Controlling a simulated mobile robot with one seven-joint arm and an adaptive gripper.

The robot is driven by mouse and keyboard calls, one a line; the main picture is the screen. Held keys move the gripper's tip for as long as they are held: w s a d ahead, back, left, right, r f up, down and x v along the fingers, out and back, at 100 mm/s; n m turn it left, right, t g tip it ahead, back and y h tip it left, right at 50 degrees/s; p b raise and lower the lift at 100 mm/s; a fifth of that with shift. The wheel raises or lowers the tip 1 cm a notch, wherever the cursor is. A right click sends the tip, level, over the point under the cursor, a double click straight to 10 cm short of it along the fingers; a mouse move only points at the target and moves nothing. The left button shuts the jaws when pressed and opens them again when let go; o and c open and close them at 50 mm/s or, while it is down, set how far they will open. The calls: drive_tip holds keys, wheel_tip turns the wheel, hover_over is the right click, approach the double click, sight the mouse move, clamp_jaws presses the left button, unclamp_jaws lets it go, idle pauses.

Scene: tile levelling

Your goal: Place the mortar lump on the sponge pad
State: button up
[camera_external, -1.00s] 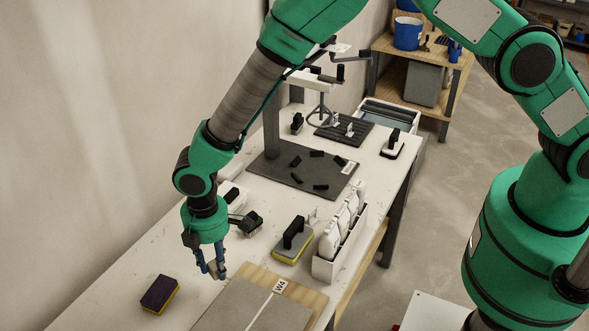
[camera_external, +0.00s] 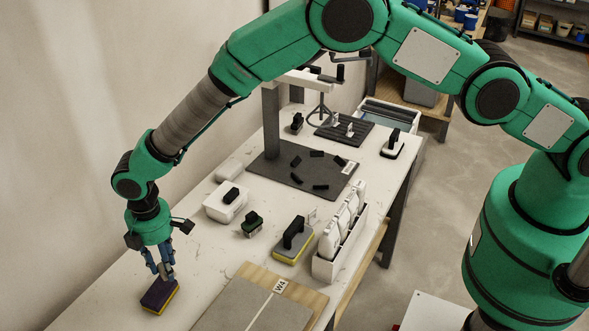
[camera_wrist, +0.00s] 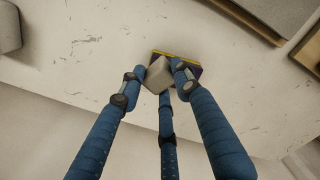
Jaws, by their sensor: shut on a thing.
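The sponge pad (camera_external: 160,295), dark purple on top and yellow below, lies on the white table at the near left. My gripper (camera_external: 164,272) is just over it, pointing down, with its blue fingers closed round the small grey mortar lump (camera_wrist: 157,75). In the wrist view the sponge pad (camera_wrist: 196,71) shows behind the lump and fingertips, partly covered by them. I cannot tell whether the lump touches the pad or hangs slightly above it.
A wooden board marked W4 (camera_external: 311,297) with grey slabs lies right of the pad. Behind are a yellow-based float (camera_external: 290,245), a small dark-handled tool (camera_external: 252,228), a white box (camera_external: 224,208) and a white bottle rack (camera_external: 325,268).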

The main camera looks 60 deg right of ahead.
sight(160, 266)
drive_tip(key=shift+w+a, duration=0.25)
drive_tip(key=shift+w, duration=0.3)
drive_tip(key=shift+f, duration=0.1)
drive_tip(key=shift+f, duration=1.7)
drive_tip(key=shift+f, duration=0.1)
drive_tip(key=o, duration=1.2)
drive_tip(key=shift+r, duration=6.1)
